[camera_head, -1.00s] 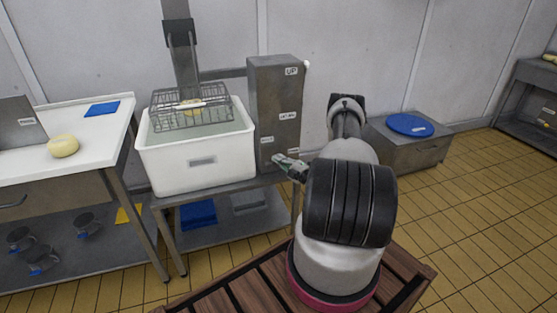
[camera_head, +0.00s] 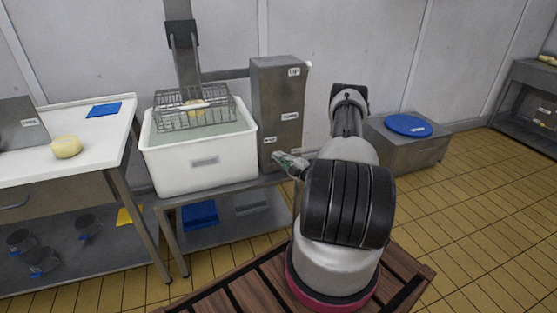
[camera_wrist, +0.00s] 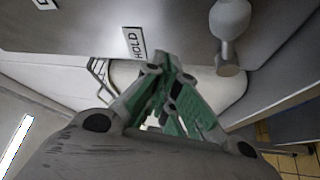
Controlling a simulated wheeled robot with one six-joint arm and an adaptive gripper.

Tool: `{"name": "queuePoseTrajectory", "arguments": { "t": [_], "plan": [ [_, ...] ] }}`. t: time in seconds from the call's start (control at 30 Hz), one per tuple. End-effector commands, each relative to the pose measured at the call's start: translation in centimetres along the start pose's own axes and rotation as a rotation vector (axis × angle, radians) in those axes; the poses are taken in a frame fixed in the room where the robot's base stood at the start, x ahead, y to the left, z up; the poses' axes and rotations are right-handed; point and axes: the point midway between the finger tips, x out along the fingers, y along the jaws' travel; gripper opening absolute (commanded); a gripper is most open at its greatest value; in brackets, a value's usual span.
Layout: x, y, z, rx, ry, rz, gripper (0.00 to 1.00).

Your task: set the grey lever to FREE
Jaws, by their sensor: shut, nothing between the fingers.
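In the wrist view a grey lever (camera_wrist: 229,35) with a rounded knob and a cylindrical end sits on the box face. A HOLD label (camera_wrist: 134,43) is to its left in that view. My gripper (camera_wrist: 165,64) is shut and empty, with green-padded fingers, apart from the lever. In the head view my gripper (camera_head: 281,156) is at the lower front of the box; I cannot make out the lever there. Which label it points to is unclear.
The white tub (camera_head: 198,165) holds liquid, with a wire basket (camera_head: 182,116) at its top. A low grey box with a blue lid (camera_head: 408,125) is at right. Tiled floor is clear at right.

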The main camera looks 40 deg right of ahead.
Motion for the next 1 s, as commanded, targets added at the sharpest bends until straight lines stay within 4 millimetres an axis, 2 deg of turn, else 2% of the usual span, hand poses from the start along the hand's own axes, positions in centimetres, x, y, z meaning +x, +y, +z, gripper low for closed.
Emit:
{"name": "queuePoseTrajectory", "arguments": {
  "t": [0.03,0.2,0.4,0.6,1.0],
  "plan": [
    [-1.4,-0.7,0.0,0.006,-0.008,-0.001,0.0],
    [-4.7,-1.8,-0.4,0.006,-0.006,-0.001,0.0],
    [-7.4,-2.8,-0.8,0.004,-0.005,-0.001,0.0],
    [-8.4,-3.1,-1.0,0.003,-0.002,0.0,0.0],
    [-8.3,-3.1,-1.0,0.003,-0.002,0.0,0.0]
  ]
}}
